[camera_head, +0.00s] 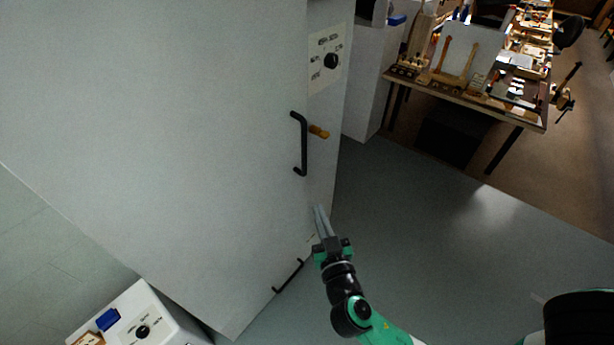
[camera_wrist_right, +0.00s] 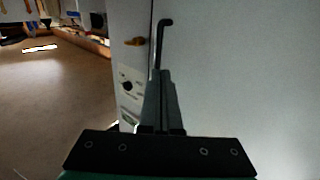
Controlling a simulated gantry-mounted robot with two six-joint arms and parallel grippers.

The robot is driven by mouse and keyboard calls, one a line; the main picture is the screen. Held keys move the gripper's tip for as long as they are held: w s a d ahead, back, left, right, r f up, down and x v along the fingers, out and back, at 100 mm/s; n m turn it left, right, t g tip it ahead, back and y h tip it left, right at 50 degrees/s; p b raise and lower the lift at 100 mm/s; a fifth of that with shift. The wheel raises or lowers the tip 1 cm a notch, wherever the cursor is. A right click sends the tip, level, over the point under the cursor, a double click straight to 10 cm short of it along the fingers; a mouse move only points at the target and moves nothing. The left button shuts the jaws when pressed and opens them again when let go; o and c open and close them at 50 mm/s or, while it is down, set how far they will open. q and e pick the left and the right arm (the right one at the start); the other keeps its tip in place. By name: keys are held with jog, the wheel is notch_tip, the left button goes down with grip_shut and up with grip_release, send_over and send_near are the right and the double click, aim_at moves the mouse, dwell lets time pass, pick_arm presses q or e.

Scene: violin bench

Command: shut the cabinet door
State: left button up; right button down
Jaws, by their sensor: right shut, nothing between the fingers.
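The cabinet door (camera_head: 170,130) is a large pale grey panel filling the left of the head view and the right of the right wrist view (camera_wrist_right: 245,80). A black bar handle (camera_head: 304,145) stands near its right edge; it also shows in the right wrist view (camera_wrist_right: 159,40). I cannot tell how far the door stands open. My right gripper (camera_head: 318,209) is shut and empty, below the handle and beside the door's edge. In the right wrist view its fingers (camera_wrist_right: 161,75) overlap the handle's lower end; contact is unclear. My left gripper is out of view.
A narrow panel with a black dial (camera_head: 331,61) and an orange knob (camera_head: 319,131) adjoins the door edge. A second black handle (camera_head: 288,277) sits lower. A white box (camera_head: 165,320) stands at lower left. A workbench (camera_head: 500,108) stands behind; the grey floor (camera_head: 440,230) at right is clear.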

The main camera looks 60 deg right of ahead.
send_near(294, 158)
jog(key=d, duration=0.3)
jog(key=shift+d+r+p, duration=0.15)
jog(key=shift+d+p, duration=0.15)
jog(key=shift+p, duration=0.1)
jog(key=w, duration=0.1)
jog(key=w+d+n+t+y+b, duration=0.1)
jog(key=w, duration=0.1)
jog(key=shift+w+d, duration=0.2)
jog(key=shift+w, duration=0.15)
jog(key=shift+s+a+f, duration=0.1)
jog(key=shift+f, duration=0.3)
jog(key=shift+a, duration=0.1)
